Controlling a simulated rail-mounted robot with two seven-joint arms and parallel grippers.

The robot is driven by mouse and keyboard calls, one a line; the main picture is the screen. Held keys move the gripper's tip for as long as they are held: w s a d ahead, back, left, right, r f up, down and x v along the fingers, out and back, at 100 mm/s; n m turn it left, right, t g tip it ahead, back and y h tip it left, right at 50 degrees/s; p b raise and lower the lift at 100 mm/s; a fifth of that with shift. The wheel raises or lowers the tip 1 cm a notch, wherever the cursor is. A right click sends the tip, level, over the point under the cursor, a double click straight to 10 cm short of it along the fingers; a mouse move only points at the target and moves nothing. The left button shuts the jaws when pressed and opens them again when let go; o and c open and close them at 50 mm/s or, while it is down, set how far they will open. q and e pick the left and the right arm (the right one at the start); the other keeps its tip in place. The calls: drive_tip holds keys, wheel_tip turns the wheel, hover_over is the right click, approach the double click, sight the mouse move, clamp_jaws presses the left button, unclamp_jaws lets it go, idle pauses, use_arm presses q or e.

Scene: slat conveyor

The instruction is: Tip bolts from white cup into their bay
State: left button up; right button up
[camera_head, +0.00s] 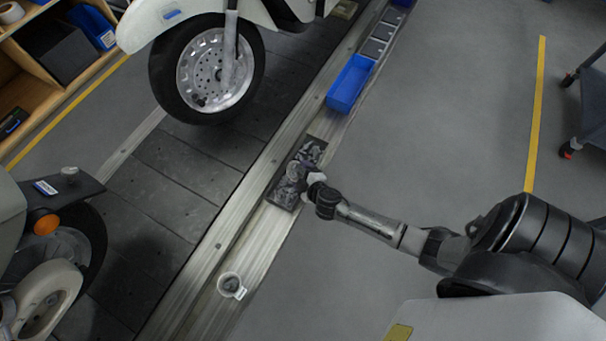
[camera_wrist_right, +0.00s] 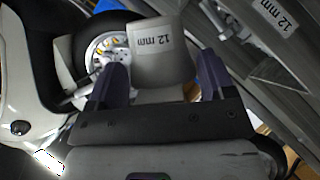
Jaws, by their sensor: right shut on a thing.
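My right gripper (camera_head: 306,178) is over the dark bolt tray (camera_head: 282,198) on the rail beside the conveyor. In the right wrist view its purple fingers (camera_wrist_right: 160,86) are shut on a pale cup (camera_wrist_right: 150,50) labelled "12 mm". In the head view the held cup is small and partly covered by the gripper, so its tilt and contents are unclear. A "12 mm" label also shows on a grey bay edge (camera_wrist_right: 281,14) at the upper right of the wrist view. Metal pieces lie in the tray's far part. My left gripper is out of view.
Another white cup (camera_head: 231,284) with a label stands on the rail nearer me. A blue bin (camera_head: 351,83) stands farther along the rail. Scooters stand on the slat conveyor (camera_head: 172,172) to the left. Grey floor (camera_head: 430,110) is open at the right.

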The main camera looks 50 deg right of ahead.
sight(293, 174)
drive_tip(key=f+n+h+b, duration=0.2)
drive_tip(key=shift+a+n+b, duration=0.2)
drive_tip(key=shift+n+b, duration=0.1)
drive_tip(key=shift+b, duration=0.05)
drive_tip(key=n, duration=0.1)
drive_tip(key=n+h+b, duration=0.1)
drive_tip(key=h, duration=0.1)
drive_tip(key=shift+w+a+f+n+t+b, duration=0.1)
drive_tip(key=shift+a+f+n+t+b, duration=0.2)
drive_tip(key=shift+a+n+b, duration=0.1)
drive_tip(key=n+h, duration=0.1)
drive_tip(key=n, duration=0.1)
drive_tip(key=shift+w+a+r+n+t+h+b, duration=0.1)
drive_tip(key=shift+a+n+t+h+b, duration=0.2)
drive_tip(key=shift+a+h, duration=0.1)
drive_tip(key=n, duration=0.1)
drive_tip(key=n+t+h, duration=0.1)
drive_tip(key=a+n, duration=0.1)
drive_tip(key=n, duration=0.1)
drive_tip(key=shift+w+a+r+t+h+b, duration=0.1)
drive_tip(key=shift+r+t+h+b, duration=0.2)
drive_tip(key=shift+b, duration=0.1)
drive_tip(key=shift+r+p, duration=0.4)
drive_tip(key=shift+r, duration=0.05)
wheel_tip(293, 174, up, 6)
drive_tip(key=p, duration=0.5)
drive_tip(key=shift+r, duration=0.1)
